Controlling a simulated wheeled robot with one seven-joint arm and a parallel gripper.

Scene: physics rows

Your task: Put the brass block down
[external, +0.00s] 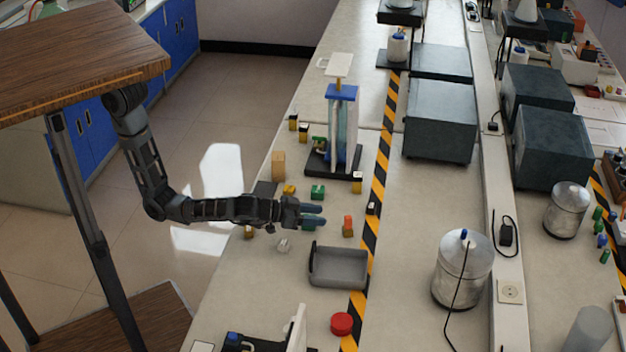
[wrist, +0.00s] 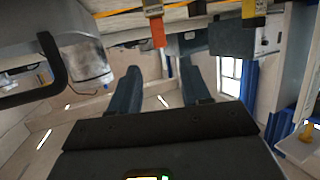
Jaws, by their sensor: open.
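My gripper (external: 314,216) reaches out over the bench from the left, level and low over the worktop. In the wrist view its two fingers (wrist: 160,92) are apart with nothing between them. I cannot tell for sure which piece is the brass block. A small yellow-gold block (external: 289,189) lies on the bench behind my gripper, and another yellowish block (external: 249,233) lies at the bench's left edge, partly hidden by my arm. Neither touches the fingers.
An orange block (external: 348,226) stands right of the fingertips. A grey open tray (external: 340,283) lies in front of them, with a small pale piece (external: 283,245) to its left. A green block (external: 317,191) and a tan block (external: 278,165) stand behind. Striped tape (external: 376,205) runs along the bench.

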